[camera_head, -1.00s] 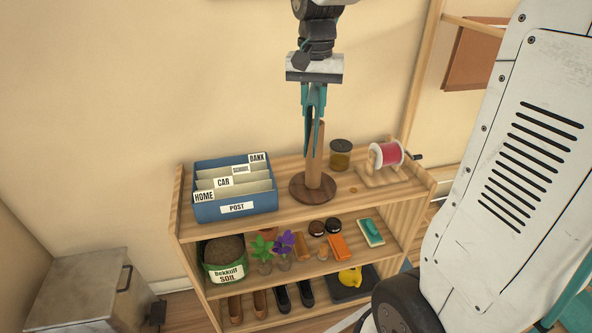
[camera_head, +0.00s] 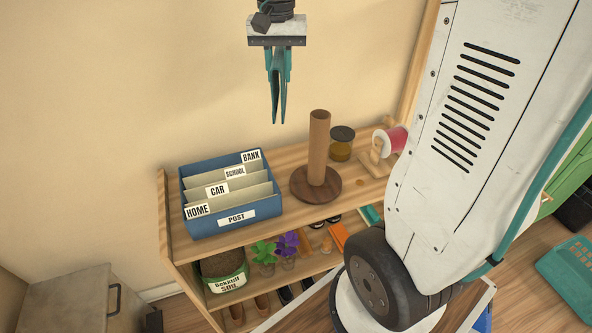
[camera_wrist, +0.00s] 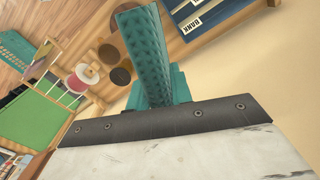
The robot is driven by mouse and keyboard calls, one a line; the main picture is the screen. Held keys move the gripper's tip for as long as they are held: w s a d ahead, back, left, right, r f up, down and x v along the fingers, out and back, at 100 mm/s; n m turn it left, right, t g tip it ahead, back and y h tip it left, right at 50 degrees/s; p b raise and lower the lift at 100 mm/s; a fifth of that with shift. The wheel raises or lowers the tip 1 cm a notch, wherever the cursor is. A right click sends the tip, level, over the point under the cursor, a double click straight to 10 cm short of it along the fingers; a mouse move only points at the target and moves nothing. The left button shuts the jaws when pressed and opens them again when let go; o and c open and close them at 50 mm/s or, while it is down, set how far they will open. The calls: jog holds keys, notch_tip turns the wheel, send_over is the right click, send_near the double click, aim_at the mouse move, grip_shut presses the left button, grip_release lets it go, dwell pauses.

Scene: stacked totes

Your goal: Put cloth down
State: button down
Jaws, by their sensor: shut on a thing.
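My gripper (camera_head: 278,78) is high above the back of the wooden shelf unit, pointing down and shut.
On the shelf top (camera_head: 290,212) stand a blue letter box (camera_head: 236,218) at left, a lidded jar (camera_head: 341,147) and a red spool (camera_head: 394,139) at right. Plants (camera_head: 287,246) and small goods fill the lower shelves. A grey cabinet (camera_head: 70,305) stands at lower left.

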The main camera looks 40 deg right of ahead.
notch_tip(320, 180, down, 25)
jog(key=shift+s, duration=0.1)
dwell(0.6)
jog(key=shift+f, duration=0.1)
jog(key=c, duration=1.4)
grip_release()
jog(key=shift+c, duration=0.2)
jog(key=shift+o, duration=0.9)
